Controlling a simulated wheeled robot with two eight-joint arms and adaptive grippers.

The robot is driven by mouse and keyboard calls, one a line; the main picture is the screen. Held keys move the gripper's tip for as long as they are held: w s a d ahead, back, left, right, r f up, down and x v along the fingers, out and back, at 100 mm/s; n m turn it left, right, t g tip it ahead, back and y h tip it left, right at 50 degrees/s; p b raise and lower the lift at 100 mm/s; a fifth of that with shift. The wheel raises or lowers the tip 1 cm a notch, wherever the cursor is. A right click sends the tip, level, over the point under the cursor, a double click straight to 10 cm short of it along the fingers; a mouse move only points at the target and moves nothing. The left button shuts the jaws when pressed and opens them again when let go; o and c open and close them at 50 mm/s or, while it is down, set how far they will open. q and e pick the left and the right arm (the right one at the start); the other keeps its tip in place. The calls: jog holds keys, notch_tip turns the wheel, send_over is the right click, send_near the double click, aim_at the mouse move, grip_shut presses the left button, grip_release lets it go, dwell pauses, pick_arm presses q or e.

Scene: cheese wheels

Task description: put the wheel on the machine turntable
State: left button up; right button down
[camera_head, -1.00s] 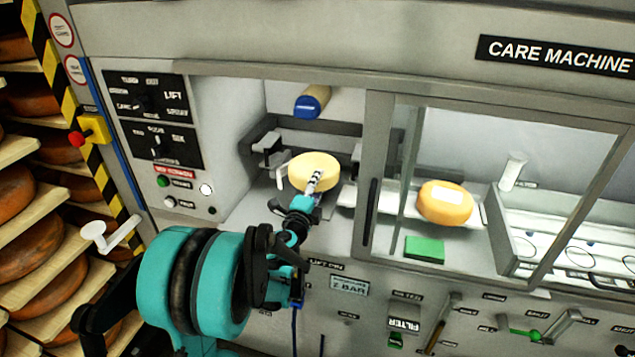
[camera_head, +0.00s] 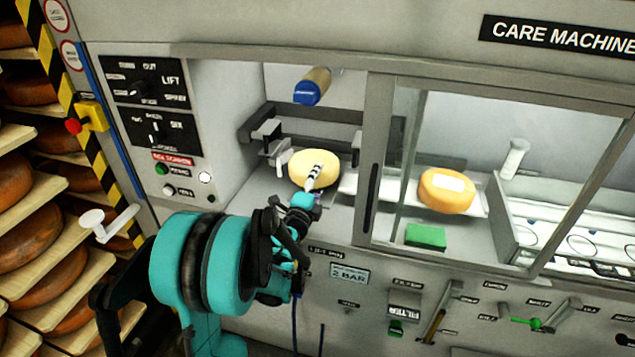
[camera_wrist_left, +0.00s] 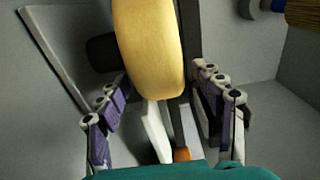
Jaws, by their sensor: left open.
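A pale yellow cheese wheel (camera_head: 302,165) sits in the open left bay of the care machine. My left gripper (camera_head: 314,178) is at its front side, and the fingers cover part of it. In the left wrist view the pale wheel (camera_wrist_left: 150,45) stands edge-on ahead of and between the spread fingers of my left gripper (camera_wrist_left: 165,105), with gaps on both sides. A dark surface shows under the wheel's right edge, but I cannot tell whether it is the turntable. A second, more orange wheel (camera_head: 440,199) with a white label lies on a light tray behind the glass. My right gripper is not in view.
A blue-ended roller (camera_head: 308,92) hangs above the pale wheel, with a grey clamp (camera_head: 270,142) to its left. The glass door frame (camera_head: 378,165) stands to its right. A green block (camera_head: 426,236) lies on the ledge. Shelves of brown wheels (camera_head: 30,240) stand at left.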

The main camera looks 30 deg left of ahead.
pick_arm(q)
jog(key=shift+s+r, duration=0.15)
jog(key=s+d+r+n+g+y+p, duration=0.1)
jog(key=s+d+r+n+g+y, duration=0.1)
jog(key=s+n, duration=0.5)
jog(key=s+d+r+n+g+y+p, duration=0.15)
jog(key=s+n, duration=0.25)
jog(key=s, duration=0.4)
jog(key=s+d+f+n+g+h, duration=0.2)
jog(key=s+d+f+g+h, duration=0.1)
jog(key=s+d, duration=0.4)
jog(key=s+d+f+n+g+h, duration=0.2)
jog(key=s+d+f+g+h, duration=0.2)
jog(key=s+d, duration=0.3)
jog(key=d+f, duration=0.1)
jog(key=d, duration=0.2)
jog(key=shift+f+n+b, duration=0.3)
jog(key=shift+f+b, duration=0.05)
jog(key=shift+a, duration=0.1)
dwell(1.5)
